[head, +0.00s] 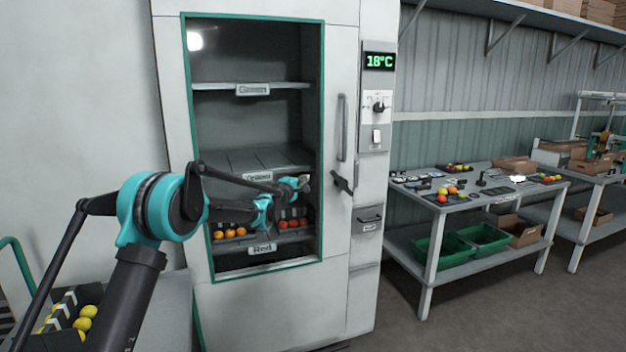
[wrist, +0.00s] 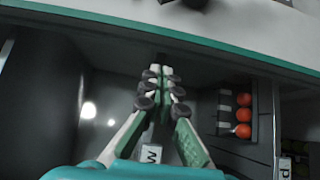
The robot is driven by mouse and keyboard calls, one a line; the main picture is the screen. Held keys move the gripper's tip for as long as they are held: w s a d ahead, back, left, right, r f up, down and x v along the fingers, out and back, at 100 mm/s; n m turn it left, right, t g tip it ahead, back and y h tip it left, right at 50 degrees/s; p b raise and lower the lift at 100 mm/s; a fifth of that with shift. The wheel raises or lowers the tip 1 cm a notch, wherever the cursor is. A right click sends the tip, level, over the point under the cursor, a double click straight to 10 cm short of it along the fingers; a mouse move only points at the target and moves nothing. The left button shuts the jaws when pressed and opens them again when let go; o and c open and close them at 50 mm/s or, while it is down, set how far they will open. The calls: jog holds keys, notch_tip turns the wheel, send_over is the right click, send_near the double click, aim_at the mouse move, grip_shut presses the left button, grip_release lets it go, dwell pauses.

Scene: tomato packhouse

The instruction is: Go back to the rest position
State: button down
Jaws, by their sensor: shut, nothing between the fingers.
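My gripper (head: 303,183) is at the opening of a tall pale ripening cabinet (head: 340,270), in front of the middle and lower shelves. My teal and black arm reaches across to it from the lower left. In the wrist view my gripper (wrist: 163,76) has its fingers together with nothing between them. The cabinet's green-edged frame crosses the top of that view. A tray with three red-orange tomatoes (wrist: 243,115) lies to the right of the fingers, apart from them.
The shelf labelled Red (head: 290,239) holds orange tomatoes (head: 229,233) and red ones. The upper shelf (head: 290,86) looks empty. A cabinet handle (head: 342,128) stands right of the opening. A work table (head: 480,201) with tomatoes stands further right. Yellow tomatoes (head: 85,318) are at lower left.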

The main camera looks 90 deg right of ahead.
jog(key=v, duration=0.7)
